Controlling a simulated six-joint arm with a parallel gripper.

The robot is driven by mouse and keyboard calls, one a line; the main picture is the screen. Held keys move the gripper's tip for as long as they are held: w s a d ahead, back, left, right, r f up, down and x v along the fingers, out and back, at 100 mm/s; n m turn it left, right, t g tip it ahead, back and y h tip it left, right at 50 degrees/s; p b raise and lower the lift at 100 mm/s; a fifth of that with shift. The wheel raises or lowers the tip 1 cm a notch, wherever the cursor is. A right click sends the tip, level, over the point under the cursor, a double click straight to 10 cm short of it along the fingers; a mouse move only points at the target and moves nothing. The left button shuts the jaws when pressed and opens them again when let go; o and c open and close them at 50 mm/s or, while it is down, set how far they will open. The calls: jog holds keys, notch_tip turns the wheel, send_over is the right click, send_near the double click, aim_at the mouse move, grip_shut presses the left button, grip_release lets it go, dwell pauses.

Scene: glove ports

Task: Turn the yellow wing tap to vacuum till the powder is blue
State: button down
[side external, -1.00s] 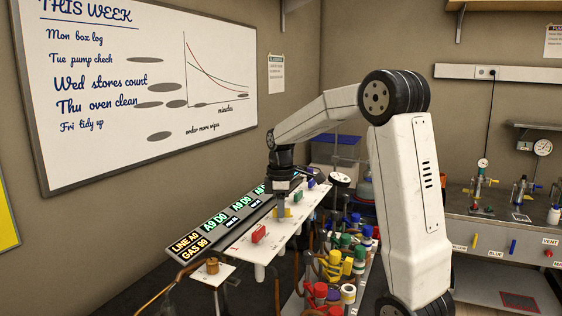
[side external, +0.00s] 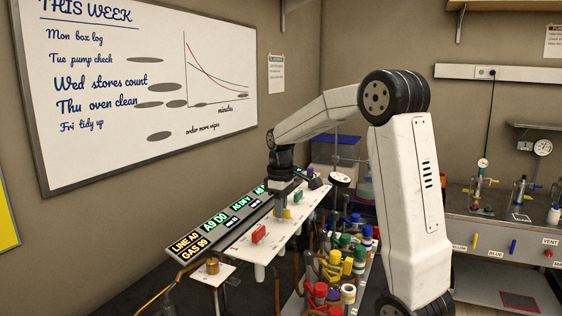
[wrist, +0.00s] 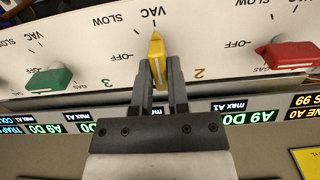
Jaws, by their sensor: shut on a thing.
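The yellow wing tap (wrist: 157,52) sits on the white panel, its pointed end toward the VAC mark in the wrist view. My gripper (wrist: 160,75) is shut on it, one finger on each side. In the side view my gripper (side external: 283,200) reaches down to the panel, and a little of the yellow tap (side external: 286,213) shows below it. I cannot make out the powder in either view.
A green tap (wrist: 48,79) and a red tap (wrist: 290,55) flank the yellow one; the red tap also shows in the side view (side external: 258,234). Lit displays (side external: 214,220) line the panel. Coloured bottles (side external: 335,262) crowd the space beside it.

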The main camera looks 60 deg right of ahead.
jog(key=c, duration=0.6)
grip_release()
jog(key=shift+r, duration=0.1)
jog(key=shift+r, duration=3.85)
